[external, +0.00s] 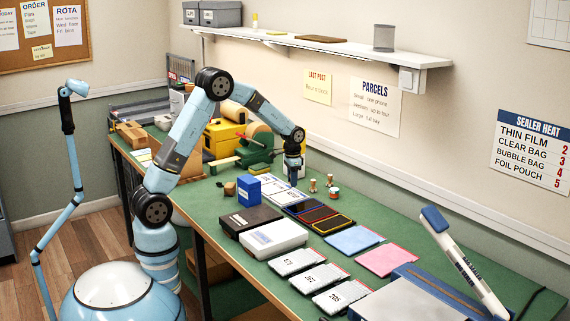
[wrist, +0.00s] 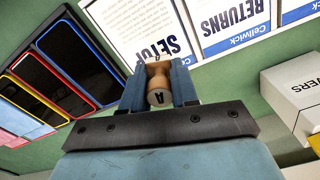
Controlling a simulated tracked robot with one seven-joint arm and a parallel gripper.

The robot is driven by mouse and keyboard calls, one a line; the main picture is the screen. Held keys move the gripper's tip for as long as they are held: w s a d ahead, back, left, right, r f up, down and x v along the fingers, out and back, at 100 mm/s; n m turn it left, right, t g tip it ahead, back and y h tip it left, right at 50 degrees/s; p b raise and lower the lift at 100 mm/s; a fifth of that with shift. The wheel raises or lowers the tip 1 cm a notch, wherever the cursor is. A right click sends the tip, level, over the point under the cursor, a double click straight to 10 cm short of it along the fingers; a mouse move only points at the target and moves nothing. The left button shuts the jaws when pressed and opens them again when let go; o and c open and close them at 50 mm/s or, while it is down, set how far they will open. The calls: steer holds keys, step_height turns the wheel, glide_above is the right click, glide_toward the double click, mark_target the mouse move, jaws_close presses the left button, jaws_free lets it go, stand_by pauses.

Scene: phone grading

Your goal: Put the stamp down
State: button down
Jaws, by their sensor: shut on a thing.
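My gripper (external: 292,179) points down over the row of white cards on the green bench. In the wrist view my gripper (wrist: 157,72) is shut on a wooden stamp (wrist: 158,92), whose round end shows a letter A. The stamp's far end lies over the edge of the SETUP card (wrist: 125,25); I cannot tell whether it touches the card. The RETURNS card (wrist: 228,22) lies beside it. In the external view the held stamp is too small and covered to make out.
Dark phones with coloured rims (wrist: 68,52) lie beside the cards. A blue box (external: 248,190), a black box (external: 250,217) and a white box (external: 273,238) stand nearby. A strip of green bench (wrist: 210,82) is bare.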

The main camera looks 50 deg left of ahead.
step_height(320, 180, up, 8)
steer(key=shift+w+f, duration=0.1)
steer(key=shift+f, duration=0.15)
steer(key=s+a+r+n, duration=0.1)
steer(key=s+a, duration=0.6)
steer(key=n, duration=0.2)
glide_above(218, 199)
steer(key=shift+s+d+f, duration=0.1)
steer(key=shift+s+f, duration=0.05)
steer(key=shift+f, duration=6.7)
